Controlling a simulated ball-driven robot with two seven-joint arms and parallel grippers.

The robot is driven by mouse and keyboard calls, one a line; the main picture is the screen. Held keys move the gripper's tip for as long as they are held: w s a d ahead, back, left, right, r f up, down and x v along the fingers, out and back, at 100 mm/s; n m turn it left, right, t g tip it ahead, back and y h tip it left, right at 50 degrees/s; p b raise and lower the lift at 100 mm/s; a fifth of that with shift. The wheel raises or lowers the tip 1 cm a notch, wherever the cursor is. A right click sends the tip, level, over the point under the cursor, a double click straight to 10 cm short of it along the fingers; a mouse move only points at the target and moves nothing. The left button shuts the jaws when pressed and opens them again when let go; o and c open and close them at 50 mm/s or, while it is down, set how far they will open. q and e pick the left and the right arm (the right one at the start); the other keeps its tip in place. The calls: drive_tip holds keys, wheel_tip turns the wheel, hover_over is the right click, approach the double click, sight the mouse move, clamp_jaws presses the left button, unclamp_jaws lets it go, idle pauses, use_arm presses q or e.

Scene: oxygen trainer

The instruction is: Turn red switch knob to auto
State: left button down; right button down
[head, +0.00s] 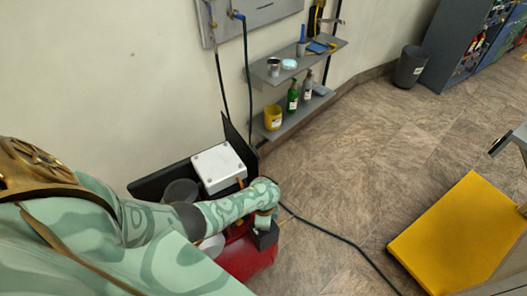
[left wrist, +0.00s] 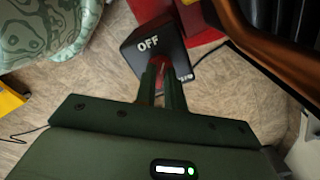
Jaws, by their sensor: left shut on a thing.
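The black switch box (left wrist: 150,45) is in the upper middle of the left wrist view, with a white OFF label on its face and a second, smaller label near its right corner, too small to read surely. The red switch knob (left wrist: 163,64) shows between the fingertips of my left gripper (left wrist: 162,72), which is shut on it. In the head view the black box (head: 266,237) sits at the end of my left arm, above a red tank (head: 245,262). My left gripper and the knob are largely hidden there by my arm. My right gripper is in neither view.
A white box (head: 218,167) stands behind my left forearm. A dark hose (head: 330,235) runs across the floor. Wall shelves (head: 320,57) hold bottles and a yellow cup (head: 273,117). A yellow platform (head: 450,240) is at the right.

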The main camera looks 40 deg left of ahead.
use_arm(q)
drive_tip(key=m, duration=0.5)
drive_tip(key=shift+m, duration=0.3)
drive_tip(key=m, duration=0.4)
drive_tip(key=shift+m, duration=0.4)
drive_tip(key=c, duration=1.5)
unclamp_jaws()
